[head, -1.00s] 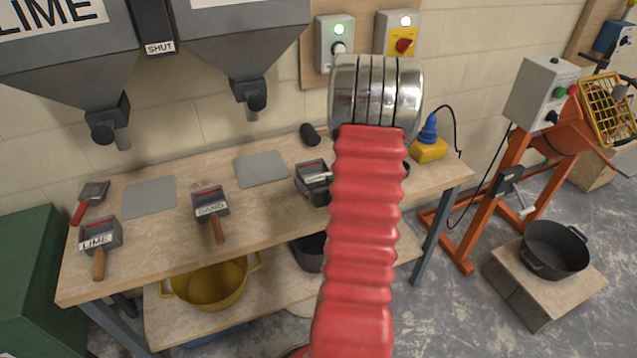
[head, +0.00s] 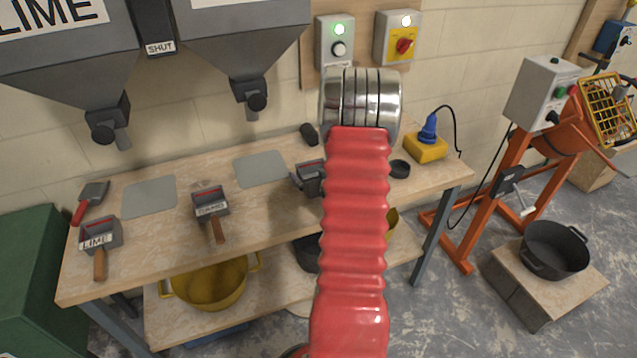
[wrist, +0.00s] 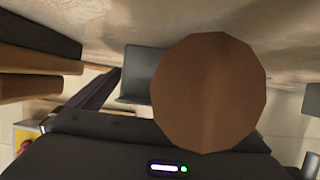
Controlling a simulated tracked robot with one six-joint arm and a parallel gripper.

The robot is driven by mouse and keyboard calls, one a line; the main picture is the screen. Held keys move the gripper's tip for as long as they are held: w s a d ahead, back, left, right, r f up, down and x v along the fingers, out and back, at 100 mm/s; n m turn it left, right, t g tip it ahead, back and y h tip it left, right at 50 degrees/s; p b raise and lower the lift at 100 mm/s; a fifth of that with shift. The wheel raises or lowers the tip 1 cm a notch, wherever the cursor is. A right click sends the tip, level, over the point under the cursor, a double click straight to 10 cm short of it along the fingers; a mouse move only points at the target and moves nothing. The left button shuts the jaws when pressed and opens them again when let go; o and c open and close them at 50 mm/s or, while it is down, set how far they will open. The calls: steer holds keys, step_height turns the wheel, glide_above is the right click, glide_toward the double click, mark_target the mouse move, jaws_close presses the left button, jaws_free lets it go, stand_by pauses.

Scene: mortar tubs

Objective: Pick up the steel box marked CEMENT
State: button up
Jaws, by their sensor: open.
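In the head view a steel box with a wooden handle (head: 211,207) stands mid-bench; its label is too blurred to read surely. A similar box marked LIME (head: 100,236) stands at the left. A third steel box (head: 310,178) is partly hidden behind my red-sleeved arm, its label not visible. My gripper is hidden in the head view. In the wrist view its dark body (wrist: 165,150) fills the bottom, and the jaws are open. A round brown handle end (wrist: 208,93) is close ahead, with a grey box (wrist: 142,75) beyond it. No label shows there.
The bench (head: 265,215) carries two grey plates, a scoop (head: 92,198) and a yellow-and-blue device (head: 428,142). Hoppers (head: 65,60) hang over the back left. A yellow tub (head: 210,285) sits on the lower shelf. An orange mixer and black tub (head: 555,250) stand at the right.

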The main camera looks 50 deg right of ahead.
steer(key=shift+d, duration=0.1)
stand_by(0.5)
steer(key=c, duration=1.3)
